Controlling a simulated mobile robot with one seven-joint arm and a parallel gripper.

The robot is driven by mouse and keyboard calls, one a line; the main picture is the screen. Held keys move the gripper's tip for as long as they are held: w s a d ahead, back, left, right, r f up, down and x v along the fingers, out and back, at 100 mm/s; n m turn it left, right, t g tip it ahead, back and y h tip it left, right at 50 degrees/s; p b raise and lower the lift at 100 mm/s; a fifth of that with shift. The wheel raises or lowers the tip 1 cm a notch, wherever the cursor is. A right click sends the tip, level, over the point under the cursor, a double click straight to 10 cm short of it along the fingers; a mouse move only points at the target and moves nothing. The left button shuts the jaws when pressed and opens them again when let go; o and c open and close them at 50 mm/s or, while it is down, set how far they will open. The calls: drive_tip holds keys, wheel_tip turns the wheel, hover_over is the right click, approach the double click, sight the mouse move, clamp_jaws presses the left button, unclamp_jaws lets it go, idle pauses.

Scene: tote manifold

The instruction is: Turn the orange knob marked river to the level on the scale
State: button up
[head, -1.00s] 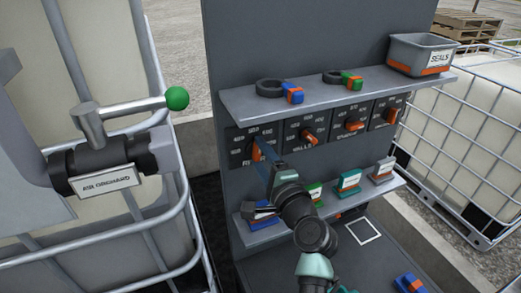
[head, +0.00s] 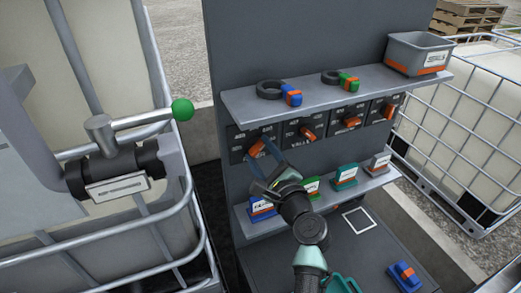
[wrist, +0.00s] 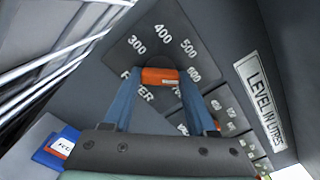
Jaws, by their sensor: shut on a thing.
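The orange river knob (wrist: 160,76) sits on a dark dial plate (wrist: 135,62) with white numbers from 300 to 700 in the wrist view. The "RIVER" lettering below it is partly covered by a finger. My gripper (wrist: 160,82) has its two blue fingers on either side of the knob and is shut on it. In the head view the knob (head: 257,149) is at the leftmost dial, tilted, with my gripper (head: 264,156) reaching it from below. The exact number it points to cannot be told.
Three more orange knobs, one of them here (head: 308,133), sit to the right. An upper shelf (head: 330,98) overhangs the dials; a lower shelf (head: 335,197) holds label blocks. A "LEVEL IN LITRES" sign (wrist: 262,100) is beside the dials. A green-tipped valve lever (head: 182,110) stands left.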

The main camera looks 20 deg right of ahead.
drive_tip(key=shift+f, duration=0.1)
idle(0.3)
drive_tip(key=o, duration=1.4)
drive_tip(key=shift+c, duration=0.2)
drive_tip(key=s+b, duration=0.3)
drive_tip(key=s, duration=1)
drive_tip(key=shift+d+b, duration=0.2)
drive_tip(key=shift+b, duration=0.2)
